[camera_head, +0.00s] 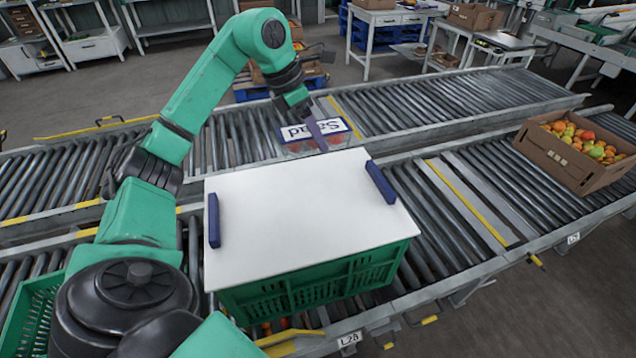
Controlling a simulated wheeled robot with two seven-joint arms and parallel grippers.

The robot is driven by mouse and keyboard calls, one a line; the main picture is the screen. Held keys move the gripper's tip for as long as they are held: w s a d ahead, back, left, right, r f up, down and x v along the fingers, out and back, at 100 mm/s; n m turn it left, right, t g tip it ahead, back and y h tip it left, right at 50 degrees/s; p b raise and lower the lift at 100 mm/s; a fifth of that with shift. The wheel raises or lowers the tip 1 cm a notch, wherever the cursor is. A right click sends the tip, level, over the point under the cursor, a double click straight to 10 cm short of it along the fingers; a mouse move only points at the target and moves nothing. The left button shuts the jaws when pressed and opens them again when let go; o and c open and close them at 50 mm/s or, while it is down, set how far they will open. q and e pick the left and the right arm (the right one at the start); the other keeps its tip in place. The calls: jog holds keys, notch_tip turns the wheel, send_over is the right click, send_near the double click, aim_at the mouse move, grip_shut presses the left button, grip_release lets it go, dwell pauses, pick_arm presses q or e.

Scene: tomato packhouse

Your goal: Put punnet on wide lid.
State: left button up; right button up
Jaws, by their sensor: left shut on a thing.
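The punnet (295,133) is a clear tray with red contents and a white label reading "Salad", upside down in this view. My left gripper (318,138) reaches down from above and is shut on the punnet. The punnet shows just beyond the far edge of the wide lid; I cannot tell how high it is above the far conveyor. The wide lid (300,215) is a flat white board with a dark blue handle on each side, lying on a green crate (315,288). Its top is bare. My right gripper is not in view.
The crate stands on the near roller conveyor (440,225); a second roller conveyor (430,105) runs behind it. A cardboard box (560,165) of red, orange and green tomatoes stands at the right. Part of another green crate (28,318) shows at the lower left.

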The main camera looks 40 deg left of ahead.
pick_arm(q)
jog(key=f, duration=1.2)
jog(key=shift+s+f, duration=0.15)
jog(key=shift+s, duration=0.15)
jog(key=f, duration=0.3)
jog(key=shift+s+f, duration=0.3)
jog(key=shift+f, duration=0.05)
jog(key=shift+w+f, duration=0.15)
jog(key=shift+f, duration=0.1)
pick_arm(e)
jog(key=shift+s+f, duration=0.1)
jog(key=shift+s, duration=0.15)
pick_arm(q)
jog(key=o, duration=1.4)
jog(key=shift+r, duration=0.1)
jog(key=b+v, duration=0.1)
jog(key=v, duration=1.1)
jog(key=shift+b, duration=0.4)
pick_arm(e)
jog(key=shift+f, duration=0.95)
